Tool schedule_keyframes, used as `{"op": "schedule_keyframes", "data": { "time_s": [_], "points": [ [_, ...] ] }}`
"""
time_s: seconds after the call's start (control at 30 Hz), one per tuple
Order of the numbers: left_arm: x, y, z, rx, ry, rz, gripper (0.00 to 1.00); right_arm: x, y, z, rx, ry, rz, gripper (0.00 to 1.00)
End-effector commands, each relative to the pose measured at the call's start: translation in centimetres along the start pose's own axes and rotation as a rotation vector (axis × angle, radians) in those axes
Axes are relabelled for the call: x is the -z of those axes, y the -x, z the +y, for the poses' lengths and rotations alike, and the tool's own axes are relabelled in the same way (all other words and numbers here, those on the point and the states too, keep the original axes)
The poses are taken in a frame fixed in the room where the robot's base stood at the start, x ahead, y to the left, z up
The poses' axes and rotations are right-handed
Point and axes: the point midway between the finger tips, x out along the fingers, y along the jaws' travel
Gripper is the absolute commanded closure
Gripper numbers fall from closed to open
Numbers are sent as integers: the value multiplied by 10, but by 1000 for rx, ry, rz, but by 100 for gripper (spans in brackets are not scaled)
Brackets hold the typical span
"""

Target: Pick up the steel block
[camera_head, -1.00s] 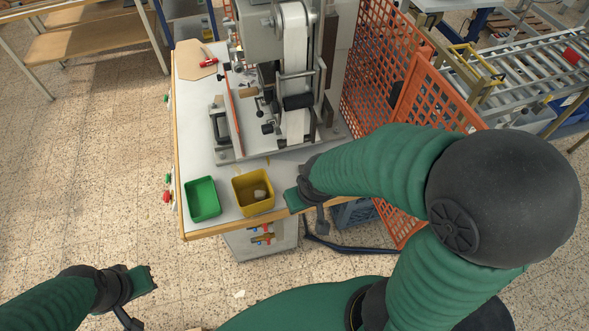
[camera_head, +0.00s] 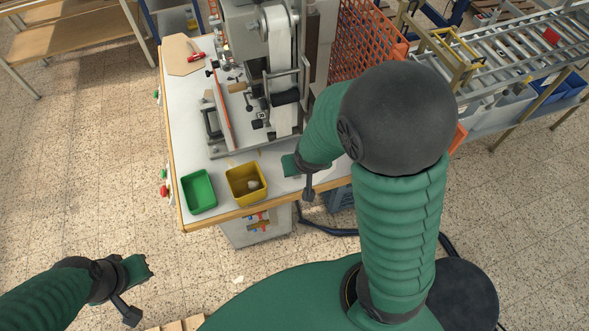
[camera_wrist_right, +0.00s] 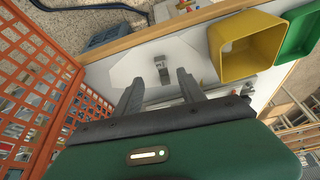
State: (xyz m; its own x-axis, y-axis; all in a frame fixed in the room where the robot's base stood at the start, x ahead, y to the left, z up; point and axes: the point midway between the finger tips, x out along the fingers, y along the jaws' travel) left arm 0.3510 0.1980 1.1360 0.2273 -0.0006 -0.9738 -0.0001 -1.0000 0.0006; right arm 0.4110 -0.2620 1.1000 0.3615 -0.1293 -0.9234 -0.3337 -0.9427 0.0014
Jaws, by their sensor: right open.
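A small grey metal piece that looks like the steel block (camera_wrist_right: 161,70) sits on a pale plate on the table in the right wrist view. My right gripper (camera_wrist_right: 160,80) is open, with one finger to each side of the piece in the picture; I see no contact. In the head view my right gripper (camera_head: 290,166) is low over the table, just right of the yellow bin (camera_head: 232,187), and I cannot make out the block there. My left gripper (camera_head: 148,266) is away from the table at lower left; its jaws are unclear.
A green bin (camera_head: 199,191) stands left of the yellow bin, which holds a small pale object (camera_head: 254,185). The stamping machine (camera_head: 284,92) stands behind them. An orange mesh fence (camera_head: 362,45) is at the right. A red-handled tool (camera_head: 195,57) lies at the back left.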

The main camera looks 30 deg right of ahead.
Motion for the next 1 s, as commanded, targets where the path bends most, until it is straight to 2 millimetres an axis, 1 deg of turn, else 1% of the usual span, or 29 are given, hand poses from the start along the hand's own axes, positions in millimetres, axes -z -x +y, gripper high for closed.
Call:
{"op": "schedule_keyframes", "data": {
  "time_s": [0.03, 0.1, 0.2, 0.37, 0.5, 0.6, 0.7, 0.87, 0.97, 1.0],
  "points": [
    [-1, -5, 0, 0, 0, 1, 100, -2, -17, 2, -4, -4, -7, 53],
    [0, -4, 0, 0, 0, 2, 100, -1, -29, 1, -2, -1, -6, 53],
    [0, -4, 0, 0, 0, 2, 100, -1, -41, 0, 0, 1, -3, 53],
    [1, 2, 0, 0, 0, 2, 100, 2, -54, 0, 0, 0, -4, 53],
    [3, 10, 0, 0, 0, 2, 100, 7, -76, -1, 0, 0, -5, 53],
    [3, 10, 0, 0, 0, 2, 100, 6, -91, -2, 0, 0, -4, 53],
    [3, 10, 0, 0, 0, 2, 100, 6, -97, -2, 1, 0, -2, 53],
    [3, 10, 0, 0, 0, 2, 100, 6, -97, -2, 2, 0, -1, 53],
    [3, 10, 0, 0, 0, 2, 100, 6, -96, -2, 2, 0, -1, 64],
    [3, 10, 0, 0, 0, 2, 100, 6, -96, -2, 2, 1, -1, 70]
  ]
}}
